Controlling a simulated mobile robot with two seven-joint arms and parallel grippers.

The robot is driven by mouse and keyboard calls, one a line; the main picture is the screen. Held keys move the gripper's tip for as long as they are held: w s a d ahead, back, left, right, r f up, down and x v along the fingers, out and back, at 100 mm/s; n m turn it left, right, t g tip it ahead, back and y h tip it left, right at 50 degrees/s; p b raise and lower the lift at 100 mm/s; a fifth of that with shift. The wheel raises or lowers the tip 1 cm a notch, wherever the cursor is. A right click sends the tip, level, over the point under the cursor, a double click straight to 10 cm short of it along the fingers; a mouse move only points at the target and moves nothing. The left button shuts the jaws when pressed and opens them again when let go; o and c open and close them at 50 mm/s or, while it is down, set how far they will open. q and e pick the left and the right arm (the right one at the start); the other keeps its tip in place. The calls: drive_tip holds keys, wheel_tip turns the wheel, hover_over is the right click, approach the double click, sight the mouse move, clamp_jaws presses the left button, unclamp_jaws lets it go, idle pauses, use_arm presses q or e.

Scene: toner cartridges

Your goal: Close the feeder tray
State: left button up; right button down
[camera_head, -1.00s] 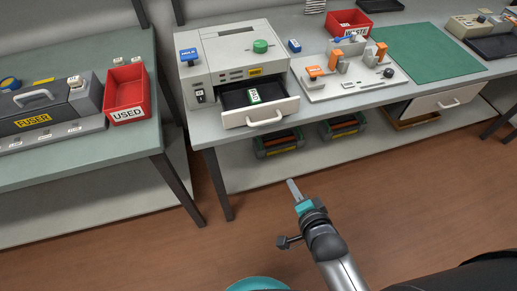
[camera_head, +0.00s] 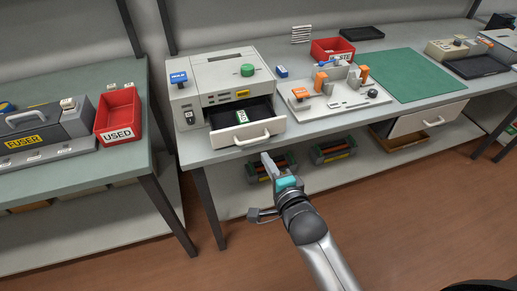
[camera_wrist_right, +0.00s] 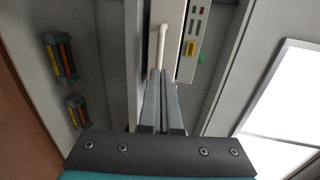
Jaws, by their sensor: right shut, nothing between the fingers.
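The feeder tray (camera_head: 265,131) is a pale drawer with a dark inside, pulled out of the grey machine (camera_head: 212,72). A green and white packet (camera_head: 242,117) lies in it. Its front has a white bar handle, which also shows in the right wrist view (camera_wrist_right: 163,45). My right gripper (camera_head: 267,160) is shut and empty, a little below and in front of the tray front. In the right wrist view its fingertips (camera_wrist_right: 161,76) point toward the handle; I cannot tell whether they touch it. My left gripper is not in view.
The tray juts out at the front edge of the grey workbench (camera_head: 320,126). Black bins (camera_head: 333,151) with orange contents sit on the shelf below. Another drawer (camera_head: 430,118) is open at the right. A side table with a red USED bin (camera_head: 118,112) stands at the left.

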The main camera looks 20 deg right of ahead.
drive_tip(key=b, duration=0.1)
approach(246, 121)
drive_tip(key=s+f, duration=0.1)
drive_tip(key=s, duration=0.2)
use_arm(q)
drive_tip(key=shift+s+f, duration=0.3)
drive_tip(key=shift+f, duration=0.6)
use_arm(e)
drive_tip(key=shift+w+f, duration=0.15)
drive_tip(key=shift+w, duration=0.3)
